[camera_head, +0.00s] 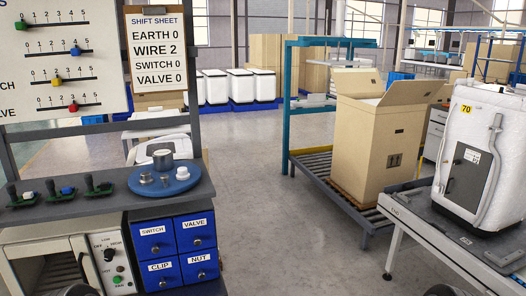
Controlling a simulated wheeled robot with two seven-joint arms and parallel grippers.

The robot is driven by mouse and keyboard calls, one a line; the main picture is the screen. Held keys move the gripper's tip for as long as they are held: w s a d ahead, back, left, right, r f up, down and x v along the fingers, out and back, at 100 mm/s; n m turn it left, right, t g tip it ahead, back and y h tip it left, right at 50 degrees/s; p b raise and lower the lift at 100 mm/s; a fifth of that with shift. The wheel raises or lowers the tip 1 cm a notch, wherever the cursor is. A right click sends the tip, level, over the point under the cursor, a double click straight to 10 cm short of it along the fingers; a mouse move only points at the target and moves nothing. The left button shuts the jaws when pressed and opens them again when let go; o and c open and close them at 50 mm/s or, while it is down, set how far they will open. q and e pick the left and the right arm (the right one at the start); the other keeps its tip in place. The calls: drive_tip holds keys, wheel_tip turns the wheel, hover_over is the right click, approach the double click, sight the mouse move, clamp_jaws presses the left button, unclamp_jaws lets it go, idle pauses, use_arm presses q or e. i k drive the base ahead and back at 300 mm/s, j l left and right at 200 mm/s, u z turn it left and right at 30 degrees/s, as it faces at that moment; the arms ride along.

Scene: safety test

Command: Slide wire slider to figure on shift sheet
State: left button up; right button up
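A white slider board (60,68) hangs at the far left, cut off by the picture's left edge. It has several horizontal tracks marked 0 to 5. The blue slider (76,50), second row, sits near 4; its row's name is out of view. The dark top slider (19,25) is near 0, the yellow slider (56,80) near 2, the red slider (73,107) near 3. The shift sheet (157,50), on a clipboard right of the board, reads EARTH 0, WIRE 2, SWITCH 0, VALVE 0. Neither gripper is recognisable in view.
Below the board, a dark shelf (108,206) holds small levers (60,192) and a blue round tray (170,191) with metal parts. Labelled blue drawers (174,250) and an oven-like unit (45,272) are underneath. Open floor (262,200) lies right, before a carton (372,150) on a rack.

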sight(76, 52)
drive_tip(key=u, duration=1.3)
